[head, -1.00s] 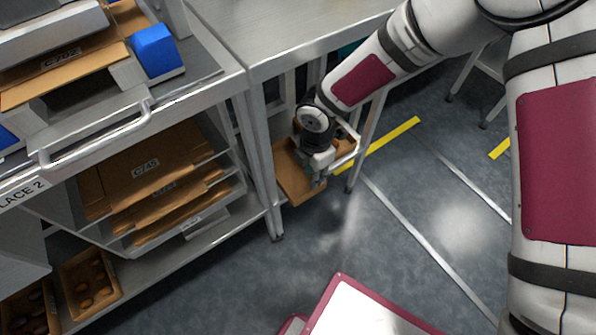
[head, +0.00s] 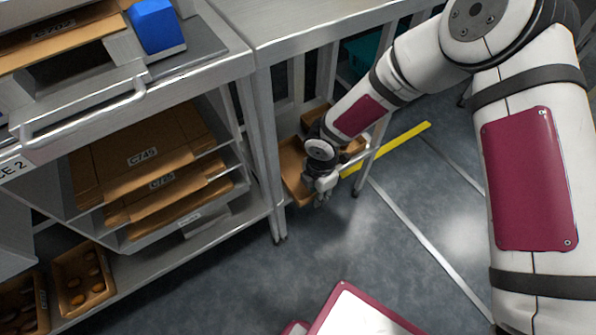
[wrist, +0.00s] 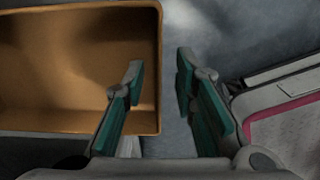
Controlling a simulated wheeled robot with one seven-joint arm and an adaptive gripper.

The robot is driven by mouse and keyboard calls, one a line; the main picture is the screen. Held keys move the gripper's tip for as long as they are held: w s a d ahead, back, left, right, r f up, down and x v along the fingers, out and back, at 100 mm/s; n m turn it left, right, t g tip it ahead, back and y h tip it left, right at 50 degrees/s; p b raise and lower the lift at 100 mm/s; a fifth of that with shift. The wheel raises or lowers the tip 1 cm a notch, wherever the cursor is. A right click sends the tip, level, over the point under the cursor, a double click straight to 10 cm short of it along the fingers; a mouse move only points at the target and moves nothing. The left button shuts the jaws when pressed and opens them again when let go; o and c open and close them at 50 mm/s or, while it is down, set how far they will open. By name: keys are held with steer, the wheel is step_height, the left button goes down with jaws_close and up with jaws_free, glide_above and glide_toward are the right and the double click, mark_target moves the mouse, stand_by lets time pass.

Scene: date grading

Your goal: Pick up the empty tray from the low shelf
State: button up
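The empty brown tray (head: 293,165) lies on the low shelf under the metal table in the head view, partly hidden by my arm. In the wrist view, the tray (wrist: 60,70) fills the upper left, and its visible inside is bare. My gripper (head: 322,194) is at the tray's right end; it also shows in the wrist view (wrist: 160,68). It is open, with the tray's right wall between its teal-padded fingers: the left finger overlaps the inside, the right finger is outside. I cannot tell whether either touches the wall.
More brown trays (head: 312,112) show around my wrist on the low shelf. Table legs (head: 267,165) stand close by. At left, a rack holds flat cardboard (head: 140,158), and trays of dates (head: 82,280) sit below.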

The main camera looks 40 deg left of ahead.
jaws_close()
steer(key=shift+r, duration=0.15)
